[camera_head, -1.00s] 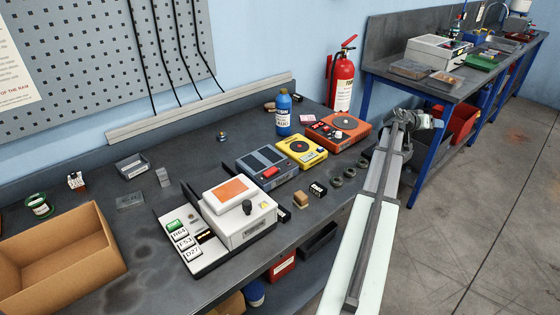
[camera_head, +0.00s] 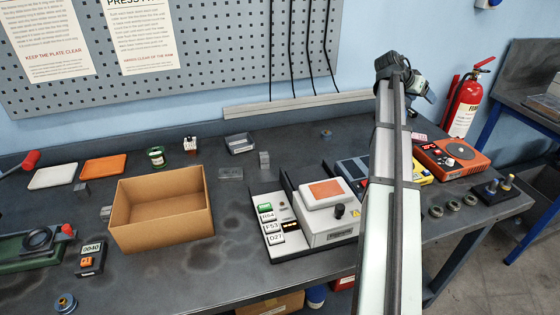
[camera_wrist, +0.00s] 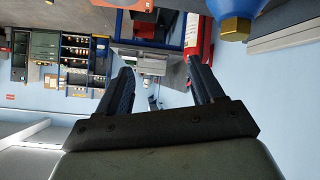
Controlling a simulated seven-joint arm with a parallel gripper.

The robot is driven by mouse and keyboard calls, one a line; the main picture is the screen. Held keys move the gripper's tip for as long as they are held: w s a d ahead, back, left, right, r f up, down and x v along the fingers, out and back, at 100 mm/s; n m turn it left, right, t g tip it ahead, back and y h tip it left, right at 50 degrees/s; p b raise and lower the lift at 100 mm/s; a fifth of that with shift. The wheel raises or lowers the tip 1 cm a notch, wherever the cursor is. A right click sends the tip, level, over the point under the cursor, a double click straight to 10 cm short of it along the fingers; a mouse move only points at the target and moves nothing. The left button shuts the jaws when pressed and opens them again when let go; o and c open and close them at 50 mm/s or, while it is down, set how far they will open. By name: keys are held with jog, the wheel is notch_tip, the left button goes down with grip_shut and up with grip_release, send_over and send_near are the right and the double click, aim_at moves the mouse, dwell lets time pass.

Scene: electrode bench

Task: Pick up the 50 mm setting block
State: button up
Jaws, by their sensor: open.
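Several small grey metal blocks lie on the bench in the head view. One stands upright (camera_head: 264,160) behind the press unit, and a flat grey block (camera_head: 230,173) lies to its left. Smaller grey pieces (camera_head: 81,190) lie left of the cardboard box. No size marking is readable, so I cannot tell which is the 50 mm setting block. My gripper (camera_wrist: 160,65) is open, with nothing between its fingers in the wrist view. In the head view it is at the raised far end of my arm, high above the bench and well right of the blocks.
An open cardboard box (camera_head: 160,239) and the white press unit (camera_head: 328,229) stand near the blocks. A small grey tray (camera_head: 240,143) sits behind. An orange device (camera_head: 447,158) is at right. A blue object with a brass end (camera_wrist: 235,25) is close in the wrist view.

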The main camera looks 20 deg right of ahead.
jog(key=w+a+f+m+t+y, duration=0.1)
jog(key=w+a+f+y, duration=0.15)
jog(key=a, duration=0.45)
jog(key=w+a+f+m+y, duration=0.1)
jog(key=w+a, duration=0.3)
jog(key=a, duration=0.3)
jog(key=m+g+y, duration=0.2)
jog(key=m+y, duration=0.1)
jog(key=y, duration=0.4)
send_over(264, 155)
jog(key=f, duration=1)
jog(key=shift+s+f, duration=0.3)
jog(key=shift+f, duration=0.05)
jog(key=shift+w+f, duration=0.2)
jog(key=shift+f, duration=1.25)
jog(key=shift+w+f, duration=0.2)
jog(key=shift+f, duration=1.25)
jog(key=shift+c, duration=0.2)
grip_shut()
